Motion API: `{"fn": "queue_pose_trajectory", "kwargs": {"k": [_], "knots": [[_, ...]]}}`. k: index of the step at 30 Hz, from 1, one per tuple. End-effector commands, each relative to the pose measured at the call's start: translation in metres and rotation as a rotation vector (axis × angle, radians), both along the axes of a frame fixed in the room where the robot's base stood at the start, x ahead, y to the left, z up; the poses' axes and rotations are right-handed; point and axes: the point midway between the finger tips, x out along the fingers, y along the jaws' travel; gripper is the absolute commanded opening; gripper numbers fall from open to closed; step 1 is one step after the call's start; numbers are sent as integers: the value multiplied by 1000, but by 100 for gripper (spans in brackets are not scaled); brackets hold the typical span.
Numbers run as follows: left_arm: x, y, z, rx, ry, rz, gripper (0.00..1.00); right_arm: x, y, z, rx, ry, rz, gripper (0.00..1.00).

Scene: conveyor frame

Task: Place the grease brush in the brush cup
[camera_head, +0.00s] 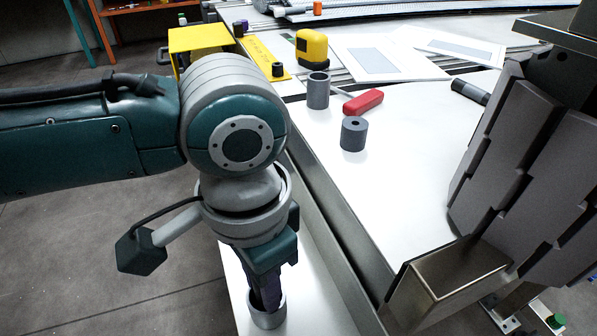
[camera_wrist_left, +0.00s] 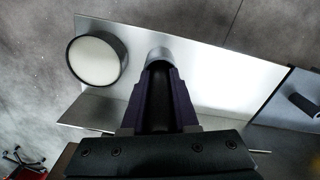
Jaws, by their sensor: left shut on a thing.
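My left gripper (camera_head: 268,288) points down over the pale ledge beside the conveyor frame; it also shows in the wrist view (camera_wrist_left: 159,78). Its purple fingers are shut on a dark, slim thing, which I take for the grease brush (camera_wrist_left: 160,98), mostly hidden between them. A grey round cup (camera_head: 267,317), apparently the brush cup, stands upright right at the fingertips; it also shows in the wrist view (camera_wrist_left: 158,53). The lower end of what I hold is at or inside the cup mouth; I cannot tell how deep. My right gripper is not in view.
A dark round tub with cream content (camera_wrist_left: 123,58) stands on the ledge beside the cup. On the white top are a hollow grey cylinder (camera_head: 318,93), a grey bushing (camera_head: 354,137), a red-handled tool (camera_head: 363,102) and a yellow tape measure (camera_head: 311,49).

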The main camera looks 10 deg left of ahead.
Motion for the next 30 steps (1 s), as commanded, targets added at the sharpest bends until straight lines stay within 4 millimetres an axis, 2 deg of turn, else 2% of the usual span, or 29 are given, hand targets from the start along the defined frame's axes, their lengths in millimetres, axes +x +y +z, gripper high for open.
{"fn": "queue_pose_trajectory", "kwargs": {"k": [8, 9, 16, 25, 30], "knots": [[0, 0, -2, -1, 1, 1, 0, 0, 0, 0, -1, 0, 1, 100], [0, 0, -2, 0, 0, 2, 30, 0, 0, 0, -1, 0, 1, 100], [0, 0, -1, 0, 0, 1, 56, 0, -1, 0, -5, 0, 4, 100], [1, 0, 1, -1, -1, 1, 58, 0, -2, 1, -5, 0, 4, 100], [1, 0, 27, -3, -2, 1, 58, 0, -2, 16, -6, 1, 3, 100]]}}
